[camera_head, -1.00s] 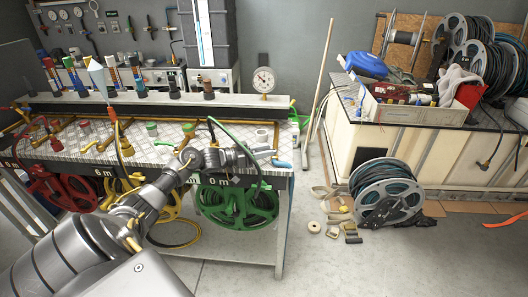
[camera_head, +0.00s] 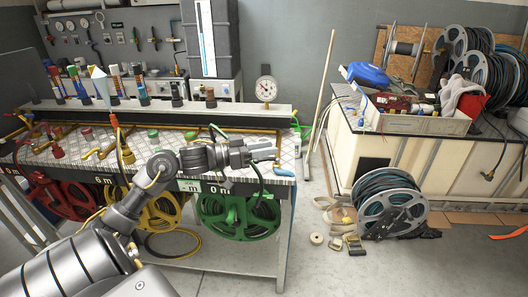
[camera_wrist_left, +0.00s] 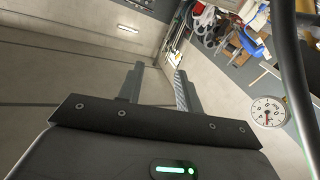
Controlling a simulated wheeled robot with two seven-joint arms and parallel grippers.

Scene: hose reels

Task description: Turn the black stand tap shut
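My left gripper (camera_head: 265,149) is above the right end of the work bench, near the bench's front edge. In the left wrist view its two fingers (camera_wrist_left: 158,88) stand apart with nothing between them. Several upright fittings with coloured or dark tops stand along the back ledge. My right gripper is not in view.
A round dial gauge (camera_head: 266,89) stands at the ledge's right end; it also shows in the left wrist view (camera_wrist_left: 268,112). Red, yellow and green hose reels (camera_head: 238,215) hang under the bench front. A loose reel (camera_head: 388,205) stands on the floor at right.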

